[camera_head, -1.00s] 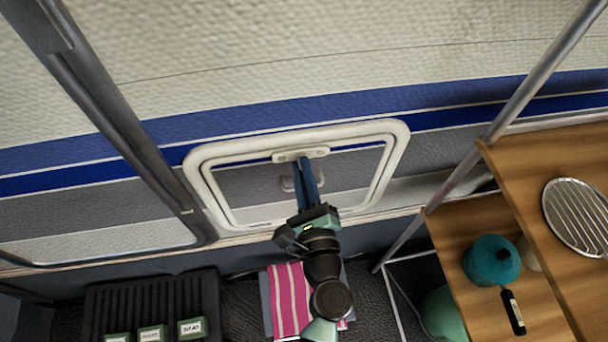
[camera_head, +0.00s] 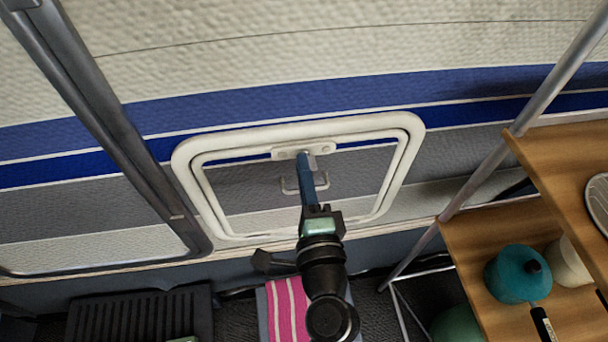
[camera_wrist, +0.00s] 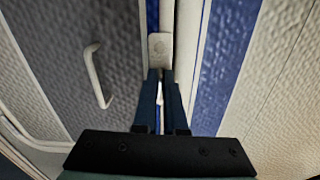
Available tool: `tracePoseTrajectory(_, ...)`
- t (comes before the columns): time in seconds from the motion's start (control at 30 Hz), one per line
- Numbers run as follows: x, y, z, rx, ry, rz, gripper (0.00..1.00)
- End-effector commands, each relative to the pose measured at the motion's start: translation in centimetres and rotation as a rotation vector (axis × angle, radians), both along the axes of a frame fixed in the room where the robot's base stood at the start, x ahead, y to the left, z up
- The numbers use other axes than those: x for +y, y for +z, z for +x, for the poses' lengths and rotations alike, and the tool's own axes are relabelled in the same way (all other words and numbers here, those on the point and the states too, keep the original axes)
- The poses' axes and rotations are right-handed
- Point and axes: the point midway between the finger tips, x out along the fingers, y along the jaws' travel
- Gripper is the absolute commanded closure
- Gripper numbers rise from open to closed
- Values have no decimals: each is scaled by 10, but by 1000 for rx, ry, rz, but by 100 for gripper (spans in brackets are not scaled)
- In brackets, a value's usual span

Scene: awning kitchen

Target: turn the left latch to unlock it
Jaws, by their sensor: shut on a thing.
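The latch (camera_head: 285,154) is a pale plate at the middle of the top edge of a white-framed hatch. In the wrist view its plate (camera_wrist: 160,46), with a round spot, shows just beyond my fingertips. My gripper (camera_head: 304,157) reaches up to the latch from below. Its two dark blue fingers (camera_wrist: 161,76) are close together, with a pale piece of the latch between them. The fingers hide part of the latch, so I cannot tell its exact turn. I see no second latch clearly.
The hatch's white frame (camera_head: 413,140) surrounds a grey panel with a pale handle (camera_head: 326,184) below the latch. A dark pole (camera_head: 88,105) stands left. Right, wooden shelves (camera_head: 465,240) hold a teal pot (camera_head: 517,274). A striped towel (camera_head: 283,309) lies below.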

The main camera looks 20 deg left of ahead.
Motion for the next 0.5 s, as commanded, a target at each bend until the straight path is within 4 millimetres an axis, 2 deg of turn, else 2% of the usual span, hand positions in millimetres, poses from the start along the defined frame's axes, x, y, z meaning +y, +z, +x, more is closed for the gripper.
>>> tracePoseTrajectory(0.5, 0, -1, 0, -70, 2, -103, 100)
